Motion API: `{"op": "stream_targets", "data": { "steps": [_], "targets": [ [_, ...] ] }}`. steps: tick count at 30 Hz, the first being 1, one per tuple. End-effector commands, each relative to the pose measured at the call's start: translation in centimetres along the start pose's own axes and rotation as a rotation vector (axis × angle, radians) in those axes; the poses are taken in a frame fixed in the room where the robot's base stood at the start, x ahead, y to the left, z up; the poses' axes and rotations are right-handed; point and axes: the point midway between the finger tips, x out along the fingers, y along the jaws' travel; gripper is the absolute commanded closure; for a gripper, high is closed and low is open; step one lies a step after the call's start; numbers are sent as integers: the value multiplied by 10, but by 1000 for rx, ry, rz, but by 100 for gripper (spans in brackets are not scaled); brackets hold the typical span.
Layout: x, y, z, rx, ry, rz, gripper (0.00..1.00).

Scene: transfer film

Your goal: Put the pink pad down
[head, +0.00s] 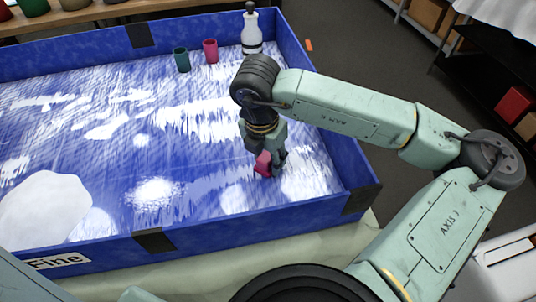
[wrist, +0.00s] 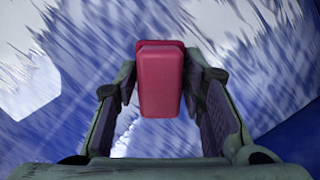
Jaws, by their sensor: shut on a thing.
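The pink pad (wrist: 161,85) is a rounded block between the two fingers of my gripper (wrist: 165,88) in the wrist view. My gripper is shut on it. In the head view the pad (head: 263,163) shows partly below my gripper (head: 268,160), near the right end of the blue tray (head: 190,219). The fingers hide part of it. I cannot tell whether the pad touches the tray floor.
A teal cup (head: 181,60), a pink cup (head: 210,51) and a white bottle (head: 251,34) stand at the tray's back right. A white mound (head: 45,210) lies at the left. Much of the middle floor is free of objects.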

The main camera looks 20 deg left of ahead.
Motion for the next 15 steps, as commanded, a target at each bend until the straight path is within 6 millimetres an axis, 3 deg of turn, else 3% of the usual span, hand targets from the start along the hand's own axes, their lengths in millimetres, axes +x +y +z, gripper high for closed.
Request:
{"op": "stream_targets", "data": {
  "steps": [10,11,15],
  "targets": [
    [4,0,0,0,-2,0,89],
    [4,0,0,0,-2,0,62],
    [2,0,0,0,-1,0,53]
  ]
}}
